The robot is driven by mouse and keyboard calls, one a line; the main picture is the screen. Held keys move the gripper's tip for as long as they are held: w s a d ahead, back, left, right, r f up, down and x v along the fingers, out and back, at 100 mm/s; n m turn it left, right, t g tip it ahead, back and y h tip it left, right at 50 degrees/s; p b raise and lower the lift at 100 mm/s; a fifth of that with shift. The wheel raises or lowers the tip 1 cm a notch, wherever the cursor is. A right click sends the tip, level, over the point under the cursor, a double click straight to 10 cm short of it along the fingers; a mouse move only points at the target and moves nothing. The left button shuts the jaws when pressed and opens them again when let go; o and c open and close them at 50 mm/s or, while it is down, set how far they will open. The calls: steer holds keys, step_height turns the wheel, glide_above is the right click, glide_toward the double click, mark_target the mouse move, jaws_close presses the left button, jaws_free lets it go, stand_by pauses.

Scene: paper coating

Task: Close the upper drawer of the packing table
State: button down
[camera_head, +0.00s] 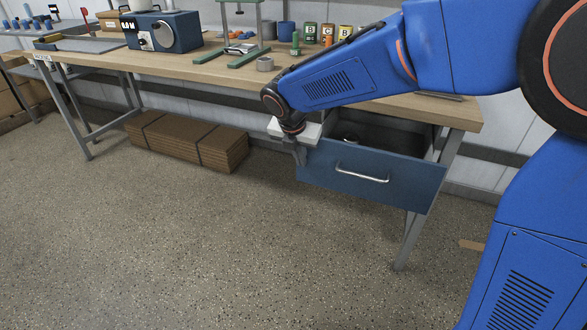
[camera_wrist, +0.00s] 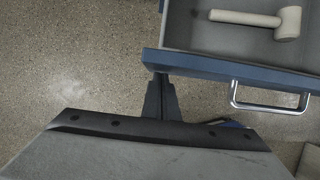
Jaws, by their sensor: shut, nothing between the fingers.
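The blue upper drawer (camera_head: 362,177) of the packing table (camera_head: 447,108) stands pulled open under the right end of the tabletop. Its silver handle (camera_head: 362,174) is on the front panel and also shows in the wrist view (camera_wrist: 270,98). My gripper (camera_head: 299,160) is shut and empty, pointing down by the left end of the drawer front. In the wrist view my gripper's closed fingers (camera_wrist: 161,84) reach the left corner of the drawer front's top edge; I cannot tell whether they touch it. A pale mallet (camera_wrist: 262,20) lies inside the drawer.
Bundled flat cardboard (camera_head: 188,140) lies on the floor under the table. A grey table leg (camera_head: 411,240) stands below the drawer. The tabletop holds a blue machine (camera_head: 163,32), a green stand (camera_head: 240,50) and several small containers. The floor (camera_head: 200,250) in front is clear.

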steer(key=w+d, duration=0.2)
steer(key=w, duration=0.4)
steer(key=w+d, duration=0.2)
steer(key=w, duration=0.4)
steer(key=w+d, duration=0.2)
steer(key=w, duration=0.4)
steer(key=shift+d, duration=0.25)
steer(key=shift+s, duration=0.1)
